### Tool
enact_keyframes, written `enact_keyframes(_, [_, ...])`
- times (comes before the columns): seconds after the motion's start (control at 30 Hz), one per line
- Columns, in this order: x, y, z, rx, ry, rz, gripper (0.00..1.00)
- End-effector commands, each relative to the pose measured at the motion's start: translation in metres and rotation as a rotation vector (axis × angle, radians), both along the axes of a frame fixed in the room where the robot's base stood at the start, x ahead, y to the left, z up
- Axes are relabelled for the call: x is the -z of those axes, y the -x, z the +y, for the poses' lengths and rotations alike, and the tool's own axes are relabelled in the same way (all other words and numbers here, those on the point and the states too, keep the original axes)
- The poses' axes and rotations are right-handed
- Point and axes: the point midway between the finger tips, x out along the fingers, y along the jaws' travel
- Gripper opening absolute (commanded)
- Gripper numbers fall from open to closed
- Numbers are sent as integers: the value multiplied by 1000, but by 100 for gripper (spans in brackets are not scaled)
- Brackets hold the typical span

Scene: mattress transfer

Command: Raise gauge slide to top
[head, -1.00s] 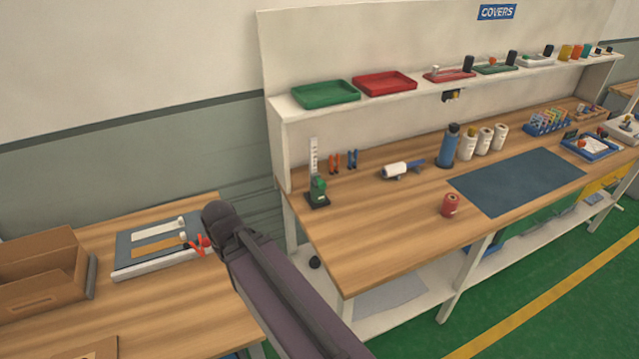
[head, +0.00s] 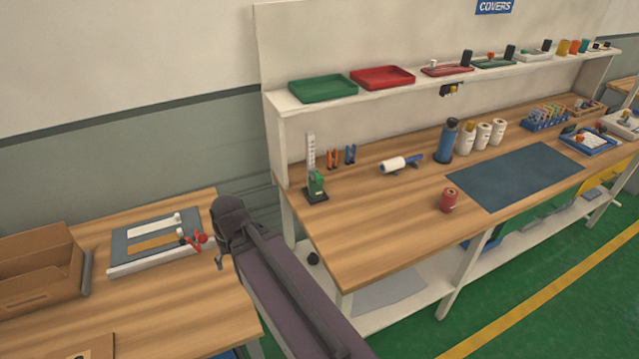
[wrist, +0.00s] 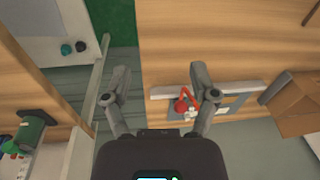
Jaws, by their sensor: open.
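The height gauge stands upright near the left end of the workbench, with a white scale (head: 311,150) on a dark base (head: 316,198). Its green slide (head: 317,183) sits low, close to the base. In the wrist view the green slide (wrist: 31,130) shows at the left edge, on the wood and well left of my fingers. My gripper (wrist: 158,85) is open and empty. It hangs over the gap side between the two tables, apart from the gauge. In the head view my arm hides most of it.
Orange and blue clips (head: 341,157) stand right of the gauge, and a white roller (head: 393,164) lies farther right. A shelf (head: 290,108) overhangs the bench.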

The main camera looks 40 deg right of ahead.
Motion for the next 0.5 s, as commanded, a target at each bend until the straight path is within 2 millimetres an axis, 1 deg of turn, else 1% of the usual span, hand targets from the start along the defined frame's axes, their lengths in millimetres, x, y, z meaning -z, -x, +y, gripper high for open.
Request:
enact_keyframes(0.03, [12,-5,-5,55,-36,-22,76])
enact_keyframes(0.2, [29,-25,-21,281,-196,-106,76])
enact_keyframes(0.37, [39,-45,-42,519,-370,-184,76])
enact_keyframes(0.5, [43,-61,-67,729,-527,-246,76])
